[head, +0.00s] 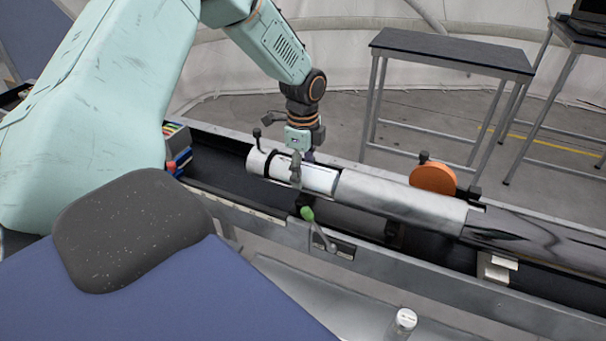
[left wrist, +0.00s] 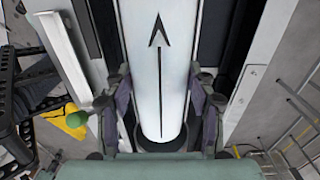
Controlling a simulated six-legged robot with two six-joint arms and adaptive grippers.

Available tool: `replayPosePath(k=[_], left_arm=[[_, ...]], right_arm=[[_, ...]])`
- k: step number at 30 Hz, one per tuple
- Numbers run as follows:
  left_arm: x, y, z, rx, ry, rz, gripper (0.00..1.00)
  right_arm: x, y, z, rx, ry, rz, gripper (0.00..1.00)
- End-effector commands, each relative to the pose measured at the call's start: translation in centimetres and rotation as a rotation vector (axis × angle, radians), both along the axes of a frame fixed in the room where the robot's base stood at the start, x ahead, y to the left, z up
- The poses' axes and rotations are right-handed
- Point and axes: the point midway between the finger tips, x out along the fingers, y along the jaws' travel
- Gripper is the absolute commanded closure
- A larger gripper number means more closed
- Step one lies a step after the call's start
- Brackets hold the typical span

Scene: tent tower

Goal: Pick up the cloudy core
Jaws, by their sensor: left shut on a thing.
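The cloudy core, a white cylinder with a black arrow along it, lies in the open section of a long grey metal tube (head: 400,203). It shows in the head view (head: 319,179) and the left wrist view (left wrist: 160,85). My left gripper (head: 297,168) reaches down from above and is shut on the core near its left end. In the left wrist view its two fingers (left wrist: 160,112) press on either side of the white cylinder. Whether the core is lifted off the tube is hard to tell. My right gripper is not in view.
The tube lies in a long metal trough (head: 270,215). A green-knobbed lever (head: 308,214) stands at its front, and an orange disc (head: 433,179) sits behind the tube. Colourful items (head: 177,148) lie at the trough's left end. A dark-topped table (head: 450,50) stands behind.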

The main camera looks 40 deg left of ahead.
Motion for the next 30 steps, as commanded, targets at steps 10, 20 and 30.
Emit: replayPosePath(k=[10,20,30], left_arm=[[0.1,0.0,0.1,-0.001,-0.001,0.001,0.95],[0.2,0.0,4.8,0.0,-0.006,0.001,0.95],[0.1,0.0,9.6,0.0,-0.003,0.001,0.95]], right_arm=[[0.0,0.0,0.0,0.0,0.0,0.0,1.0],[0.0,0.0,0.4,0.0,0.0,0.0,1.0],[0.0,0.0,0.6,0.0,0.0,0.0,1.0]])
